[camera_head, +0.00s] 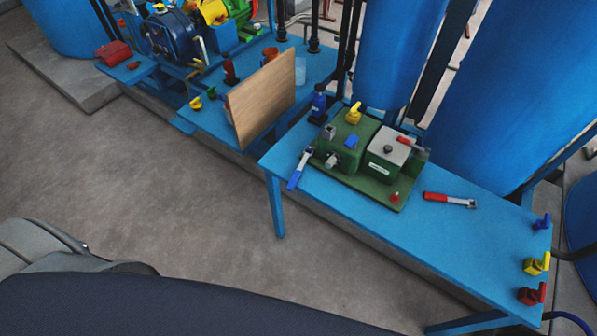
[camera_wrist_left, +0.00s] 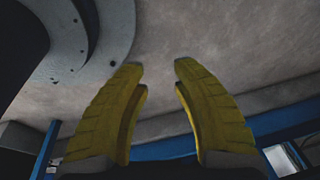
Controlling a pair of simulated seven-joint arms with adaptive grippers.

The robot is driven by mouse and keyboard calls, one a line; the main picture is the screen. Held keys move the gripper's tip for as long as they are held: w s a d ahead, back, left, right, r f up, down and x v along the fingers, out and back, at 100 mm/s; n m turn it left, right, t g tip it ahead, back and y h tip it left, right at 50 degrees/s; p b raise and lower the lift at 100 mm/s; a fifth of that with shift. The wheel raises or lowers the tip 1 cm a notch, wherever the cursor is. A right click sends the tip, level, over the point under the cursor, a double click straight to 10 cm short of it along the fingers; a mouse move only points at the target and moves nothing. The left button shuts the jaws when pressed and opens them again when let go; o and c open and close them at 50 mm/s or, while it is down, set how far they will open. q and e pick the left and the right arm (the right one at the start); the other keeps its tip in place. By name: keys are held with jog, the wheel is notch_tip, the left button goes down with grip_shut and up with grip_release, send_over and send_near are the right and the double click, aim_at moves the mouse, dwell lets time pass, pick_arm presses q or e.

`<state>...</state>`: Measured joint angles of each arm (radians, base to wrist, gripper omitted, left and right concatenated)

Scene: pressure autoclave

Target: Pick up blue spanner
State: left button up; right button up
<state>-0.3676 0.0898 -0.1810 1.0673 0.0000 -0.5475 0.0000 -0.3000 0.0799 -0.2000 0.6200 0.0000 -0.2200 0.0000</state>
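The blue spanner (camera_head: 299,169) lies on the blue table (camera_head: 344,198), at its left end beside the green machine plate. Its blue handle points toward the front edge and its metal head points to the back. My left gripper (camera_wrist_left: 160,75) shows only in the left wrist view. Its two yellow fingers are apart, with nothing between them. The spanner is not seen in the left wrist view. My right gripper is in neither view.
A green machine (camera_head: 345,150) stands on the table next to the spanner. A red-handled spanner (camera_head: 450,200) lies to its right. Coloured valves (camera_head: 537,264) sit at the right end. A wooden board (camera_head: 263,98) stands on the table behind. The floor in front (camera_head: 190,195) is clear.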

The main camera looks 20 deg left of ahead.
pick_arm(q)
jog(key=w+a+r+m+t+y, duration=0.1)
jog(key=w+r, duration=0.5)
jog(key=r, duration=0.4)
jog(key=w+a+r+m+t+y, duration=0.1)
jog(key=w+r, duration=0.6)
jog(key=r, duration=0.3)
jog(key=a+r+t+y, duration=0.1)
jog(key=a+r, duration=0.1)
jog(key=r, duration=1.1)
jog(key=a+r+t+y, duration=0.1)
jog(key=a+r+t, duration=0.15)
jog(key=r, duration=1.05)
jog(key=w+d+f+g+h, duration=0.1)
jog(key=w+d+g+h, duration=0.45)
jog(key=w+d, duration=1.65)
notch_tip(320, 180, up, 10)
jog(key=f+n+g, duration=0.1)
jog(key=n+g, duration=0.2)
jog(key=n, duration=0.2)
send_over(298, 170)
jog(key=shift+y, duration=0.45)
notch_tip(298, 170, down, 17)
jog(key=shift+r, duration=0.2)
